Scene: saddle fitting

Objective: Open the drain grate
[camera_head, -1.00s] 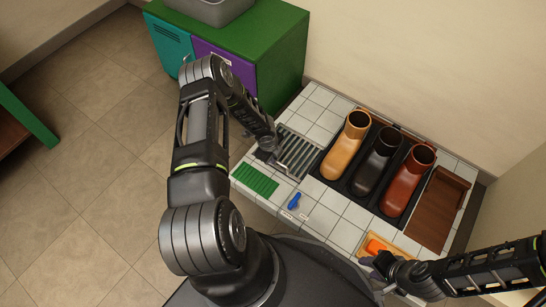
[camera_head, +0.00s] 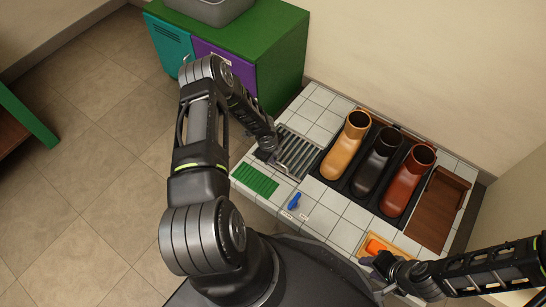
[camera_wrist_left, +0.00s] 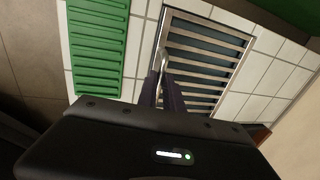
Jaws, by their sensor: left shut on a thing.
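The drain grate (camera_head: 296,152) is a metal slatted panel set in the white tiled counter, left of the boots. In the left wrist view the grate (camera_wrist_left: 207,58) shows dark gaps between its bars. My left gripper (camera_head: 265,153) is at the grate's left edge. In the left wrist view its fingers (camera_wrist_left: 162,72) are shut on a small metal handle (camera_wrist_left: 164,50) at the grate's edge. The grate looks flat in its frame; I cannot tell if it is slightly raised. My right gripper (camera_head: 378,263) is beside the orange sponge tray; its fingers are too small to judge.
A green ribbed mat (camera_head: 255,180) lies in front of the grate. A blue valve handle (camera_head: 295,201) is nearby. Three boots, tan (camera_head: 345,148), black (camera_head: 376,162) and red-brown (camera_head: 407,181), stand in a black tray. An orange block (camera_head: 376,247) sits in a tray at the front right.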

